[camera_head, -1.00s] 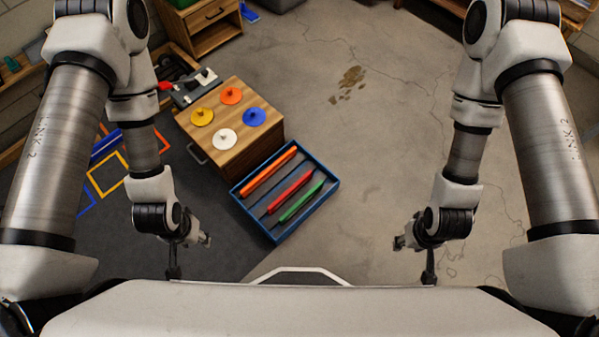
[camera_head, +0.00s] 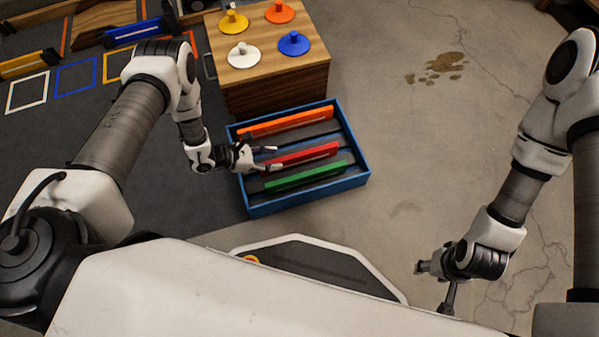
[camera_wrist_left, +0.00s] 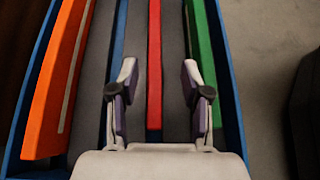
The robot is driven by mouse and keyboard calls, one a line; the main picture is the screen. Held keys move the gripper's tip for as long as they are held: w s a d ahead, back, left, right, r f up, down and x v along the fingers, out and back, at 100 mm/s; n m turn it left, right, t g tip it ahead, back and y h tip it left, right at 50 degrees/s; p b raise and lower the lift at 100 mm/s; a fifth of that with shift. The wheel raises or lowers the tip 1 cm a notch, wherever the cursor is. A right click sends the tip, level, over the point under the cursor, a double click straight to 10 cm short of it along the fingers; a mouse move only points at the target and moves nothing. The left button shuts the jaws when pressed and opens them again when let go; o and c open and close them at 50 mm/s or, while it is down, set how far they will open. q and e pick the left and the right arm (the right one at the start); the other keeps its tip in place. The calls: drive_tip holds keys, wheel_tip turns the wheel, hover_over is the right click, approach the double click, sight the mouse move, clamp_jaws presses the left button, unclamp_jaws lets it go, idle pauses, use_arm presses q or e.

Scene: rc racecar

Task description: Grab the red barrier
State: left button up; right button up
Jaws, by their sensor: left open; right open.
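The red barrier (camera_head: 300,156) is a long thin bar lying in the middle of a blue tray (camera_head: 358,180), between an orange barrier (camera_head: 285,122) and a green barrier (camera_head: 308,177). My left gripper (camera_head: 270,158) is open at the left end of the red barrier. In the left wrist view the red barrier (camera_wrist_left: 154,70) runs between the two open fingers of my left gripper (camera_wrist_left: 158,92), with a gap on both sides. The orange barrier (camera_wrist_left: 60,75) and green barrier (camera_wrist_left: 200,45) lie outside the fingers. My right gripper (camera_head: 432,270) is open and empty at the lower right, over the floor.
A wooden cabinet (camera_head: 275,85) with several coloured knobbed discs stands just behind the tray. Blue barriers (camera_head: 138,33) and coloured floor outlines (camera_head: 76,78) are at the upper left.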

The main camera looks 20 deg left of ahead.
sight(296, 155)
use_arm(q)
drive_tip(key=b+x, duration=0.2)
drive_tip(key=x, duration=0.1)
drive_tip(key=b+x, duration=0.2)
drive_tip(key=x, duration=0.2)
drive_tip(key=shift+w+d+r, duration=0.1)
drive_tip(key=shift+w+r, duration=0.05)
drive_tip(key=shift+w, duration=0.35)
drive_tip(key=shift+w+d, duration=0.15)
drive_tip(key=shift+d, duration=0.05)
drive_tip(key=shift+r, duration=0.15)
clamp_jaws()
